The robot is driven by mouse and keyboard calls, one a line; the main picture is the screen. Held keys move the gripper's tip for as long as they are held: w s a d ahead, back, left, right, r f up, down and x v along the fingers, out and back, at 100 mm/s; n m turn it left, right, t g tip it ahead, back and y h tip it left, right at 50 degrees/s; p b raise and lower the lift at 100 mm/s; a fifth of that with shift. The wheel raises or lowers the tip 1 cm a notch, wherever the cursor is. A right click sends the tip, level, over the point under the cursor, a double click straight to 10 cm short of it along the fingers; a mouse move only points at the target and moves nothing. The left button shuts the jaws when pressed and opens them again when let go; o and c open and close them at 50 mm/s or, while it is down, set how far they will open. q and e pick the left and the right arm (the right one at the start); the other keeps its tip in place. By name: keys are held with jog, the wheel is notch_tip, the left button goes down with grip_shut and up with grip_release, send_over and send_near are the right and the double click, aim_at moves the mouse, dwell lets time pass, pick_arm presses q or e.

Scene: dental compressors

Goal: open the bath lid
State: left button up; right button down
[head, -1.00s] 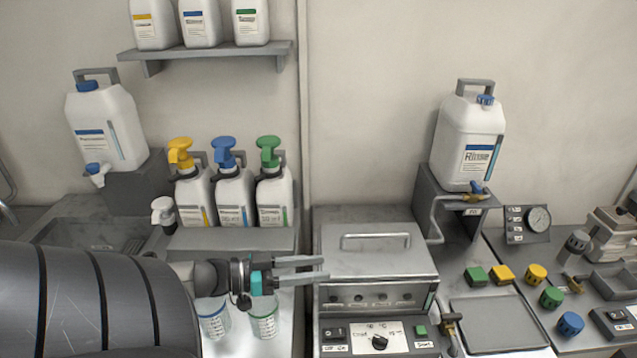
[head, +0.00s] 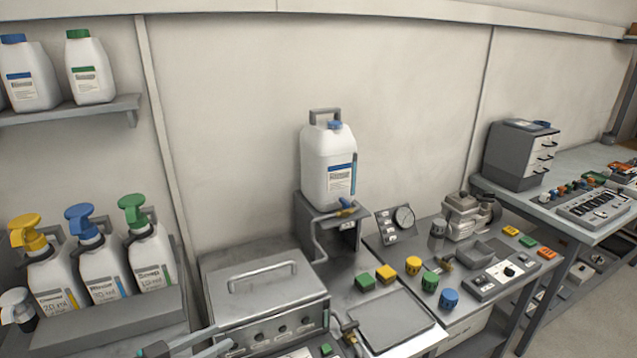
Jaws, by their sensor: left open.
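The bath (head: 275,328) is a grey metal box at the bottom centre of the head view. Its flat lid (head: 240,303) is shut and carries a long bar handle (head: 262,275) on top. My left gripper (head: 222,338) shows only partly at the bottom edge, its two thin grey fingers apart and pointing right. In the picture its fingertips are at the front left corner of the bath, below the handle and apart from it. Whether they touch the box I cannot tell. Nothing shows between the fingers. My right gripper is not in view.
Pump bottles (head: 98,262) stand in a grey rack left of the bath. A white canister (head: 328,165) stands on a raised stand (head: 338,233) behind right, with a tap and a pipe. A grey tray (head: 392,318) and coloured knobs lie to the right. The space above the lid is clear.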

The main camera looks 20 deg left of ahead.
pick_arm(q)
jog(key=s+d+f+n+g+y, duration=0.25)
jog(key=d+f+g+y, duration=0.35)
jog(key=d, duration=0.4)
jog(key=s+d+r+m+g, duration=0.25)
jog(key=s+d+g, duration=0.25)
jog(key=s+d, duration=0.55)
notch_tip(320, 180, down, 26)
jog(key=g+b, duration=0.1)
jog(key=b, duration=0.5)
jog(key=s+a+f+b, duration=0.1)
jog(key=s+f+b, duration=0.2)
jog(key=s+f, duration=0.5)
jog(key=s+a+f+g+b, duration=0.1)
jog(key=s+a+f+b, duration=0.1)
jog(key=s+f, duration=0.6)
notch_tip(320, 180, down, 6)
jog(key=shift+s+r+g+h+b, duration=0.2)
jog(key=shift+r+g+h+b, duration=0.1)
jog(key=shift+b, duration=0.2)
